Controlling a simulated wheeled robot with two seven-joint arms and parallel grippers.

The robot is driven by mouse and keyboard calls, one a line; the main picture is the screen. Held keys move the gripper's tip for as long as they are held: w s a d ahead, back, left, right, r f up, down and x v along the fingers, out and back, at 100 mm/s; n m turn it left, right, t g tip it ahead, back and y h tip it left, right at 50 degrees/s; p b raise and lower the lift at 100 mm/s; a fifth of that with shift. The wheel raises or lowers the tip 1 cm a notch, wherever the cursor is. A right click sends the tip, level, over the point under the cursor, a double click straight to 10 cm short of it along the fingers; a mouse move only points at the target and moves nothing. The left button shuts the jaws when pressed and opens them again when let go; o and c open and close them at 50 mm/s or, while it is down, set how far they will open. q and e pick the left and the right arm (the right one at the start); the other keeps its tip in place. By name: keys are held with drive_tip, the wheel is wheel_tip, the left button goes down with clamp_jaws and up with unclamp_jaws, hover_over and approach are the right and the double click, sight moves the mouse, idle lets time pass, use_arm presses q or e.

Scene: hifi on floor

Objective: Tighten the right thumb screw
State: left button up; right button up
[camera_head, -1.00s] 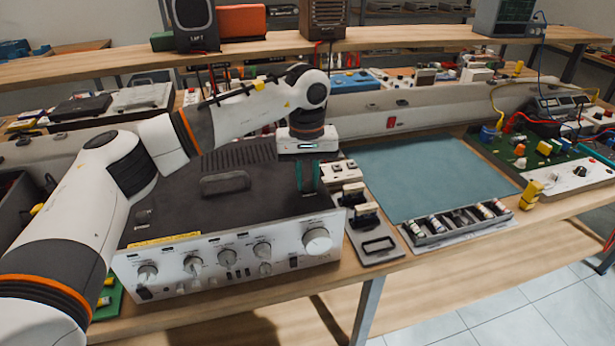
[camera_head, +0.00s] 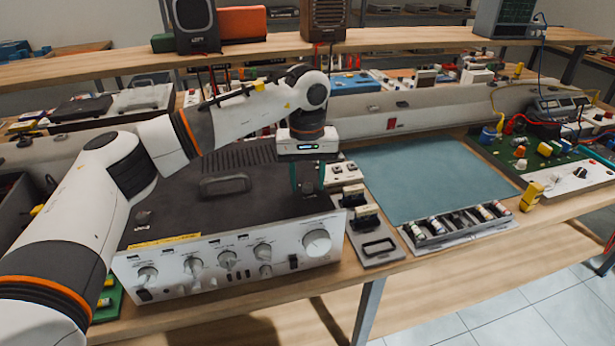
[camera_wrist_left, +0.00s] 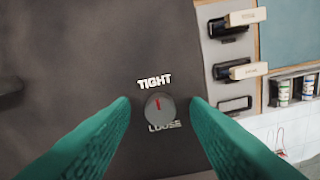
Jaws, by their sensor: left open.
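My right gripper is not in view.
A small knob (camera_head: 143,216) with a label sits at the lid's left front. Right of the amplifier are a grey holder (camera_head: 380,247) with dark blocks, a blue-green mat (camera_head: 430,180) and a tray (camera_head: 460,235) of small bottles. A shelf (camera_head: 400,38) runs behind.

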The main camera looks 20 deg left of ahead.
sight(307, 185)
use_arm(q)
wheel_tip(307, 185, up, 12)
drive_tip(key=shift+b, duration=0.35)
idle(0.5)
